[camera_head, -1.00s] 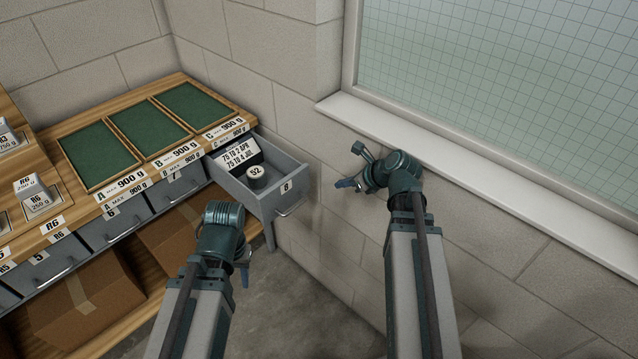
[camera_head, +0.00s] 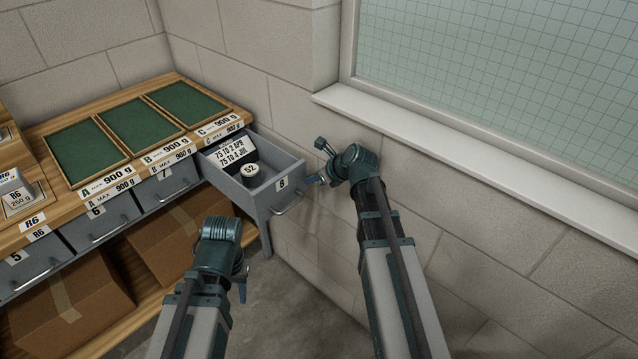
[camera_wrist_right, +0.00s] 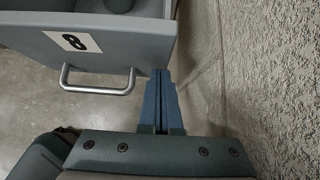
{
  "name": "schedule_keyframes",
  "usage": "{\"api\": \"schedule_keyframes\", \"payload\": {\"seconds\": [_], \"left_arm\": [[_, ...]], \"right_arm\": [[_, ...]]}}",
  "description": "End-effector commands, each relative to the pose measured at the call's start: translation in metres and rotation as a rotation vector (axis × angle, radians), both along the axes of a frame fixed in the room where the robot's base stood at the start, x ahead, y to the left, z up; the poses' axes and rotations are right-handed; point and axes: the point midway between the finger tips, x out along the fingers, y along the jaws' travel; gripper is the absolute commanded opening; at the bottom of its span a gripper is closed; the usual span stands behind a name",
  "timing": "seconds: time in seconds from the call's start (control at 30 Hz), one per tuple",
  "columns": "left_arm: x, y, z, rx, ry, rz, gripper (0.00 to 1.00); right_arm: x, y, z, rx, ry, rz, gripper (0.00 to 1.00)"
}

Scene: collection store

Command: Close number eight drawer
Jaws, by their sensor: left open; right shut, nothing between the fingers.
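The number eight drawer (camera_head: 291,188) is grey and stands pulled out at the right end of the bench, below tray C. Its front carries an 8 label and a bar handle (camera_head: 289,208). Inside are a white card (camera_head: 236,153) and a round weight marked 52 (camera_head: 250,170). My right gripper (camera_head: 314,180) is shut and empty, its tips at the right edge of the drawer front. In the right wrist view its blue fingers (camera_wrist_right: 161,82) are together beside the drawer front (camera_wrist_right: 115,45), right of the handle (camera_wrist_right: 97,88); contact is unclear. My left gripper (camera_head: 242,283) is low, in front of the bench.
Drawers 5, 6 (camera_head: 100,222) and 7 (camera_head: 165,190) are shut. Cardboard boxes (camera_head: 70,300) stand on the shelf below. The block wall (camera_head: 460,210) and window sill (camera_head: 450,145) are close on the right. Bare floor (camera_head: 285,310) lies in front.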

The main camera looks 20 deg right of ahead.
Motion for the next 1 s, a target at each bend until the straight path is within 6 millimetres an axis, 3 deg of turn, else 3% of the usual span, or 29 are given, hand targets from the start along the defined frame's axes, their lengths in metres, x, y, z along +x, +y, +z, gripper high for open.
{"api": "schedule_keyframes", "payload": {"seconds": [0.4,0.57,0.77,1.0], "left_arm": [[0.000,0.000,0.000,0.000,0.000,0.000,0.42],[0.000,0.000,0.000,0.000,0.000,0.000,0.42],[0.000,0.000,0.000,0.000,0.000,0.000,0.42],[0.000,0.000,0.000,0.000,0.000,0.000,0.42]], "right_arm": [[0.002,0.001,0.000,0.000,0.000,0.000,0.00],[0.012,0.006,0.000,0.001,0.000,0.001,0.00],[0.047,0.025,0.000,0.001,0.000,0.004,0.00],[0.106,0.058,0.000,0.000,-0.001,0.004,0.00]]}}
